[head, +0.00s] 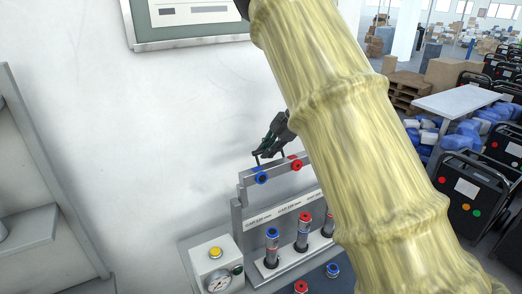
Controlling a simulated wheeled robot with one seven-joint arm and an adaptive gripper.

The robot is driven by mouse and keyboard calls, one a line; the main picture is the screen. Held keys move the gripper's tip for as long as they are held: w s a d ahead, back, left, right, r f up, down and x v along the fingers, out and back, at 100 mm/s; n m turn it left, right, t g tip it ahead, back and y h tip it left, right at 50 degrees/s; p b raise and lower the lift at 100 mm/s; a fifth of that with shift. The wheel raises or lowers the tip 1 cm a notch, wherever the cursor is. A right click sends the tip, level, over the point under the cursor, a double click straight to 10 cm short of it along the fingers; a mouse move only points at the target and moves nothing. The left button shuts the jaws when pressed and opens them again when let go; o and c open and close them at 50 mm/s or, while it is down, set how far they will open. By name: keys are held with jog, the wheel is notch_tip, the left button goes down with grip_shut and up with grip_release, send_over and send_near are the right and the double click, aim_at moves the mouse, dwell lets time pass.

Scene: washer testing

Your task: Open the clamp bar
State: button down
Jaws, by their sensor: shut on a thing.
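The grey clamp bar (278,173) runs across the upper part of the test fixture in the head view. It carries a blue ring (261,176) on the left and a red ring (296,164) on the right. My dark gripper (264,155) is at the top edge of the bar, shut on it near the blue ring. My pale, ribbed arm cover hides the bar's right end and the right side of the fixture. The exact finger contact is too small to make out.
Below the bar, a labelled grey panel (250,222) stands behind several upright cylinders with blue or red tops. A box with a yellow button (215,252) and a gauge (219,281) is at lower left. A white wall is behind; a white table (467,101) stands far right.

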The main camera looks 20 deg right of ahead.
jog(key=c, duration=1.4)
grip_release()
jog(key=v, duration=1.2)
